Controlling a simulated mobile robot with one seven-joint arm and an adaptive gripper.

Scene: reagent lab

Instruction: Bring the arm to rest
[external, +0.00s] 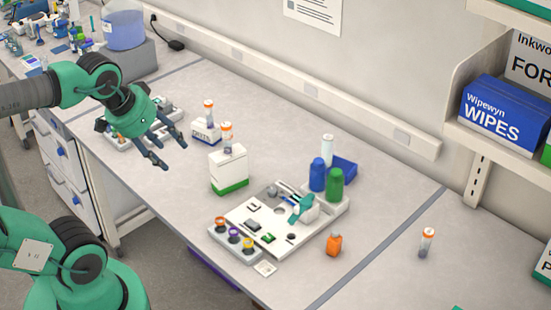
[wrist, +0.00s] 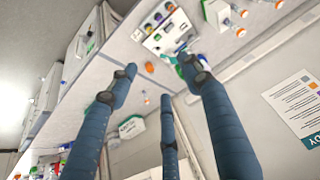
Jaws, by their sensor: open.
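My green arm reaches in from the left in the external view. My gripper (external: 171,154) hangs in the air over the left part of the bench, tilted down and to the right. Its dark blue fingers are spread, with nothing between them. In the wrist view the fingers of my gripper (wrist: 160,78) also stand apart and empty, with the bench and the wall beyond them.
A white box with a green base (external: 229,170) and a white rack (external: 206,132) with an orange-capped vial stand right of my gripper. A white tray (external: 225,236) with bottles lies further right. Another tray (external: 120,147) is partly behind my gripper.

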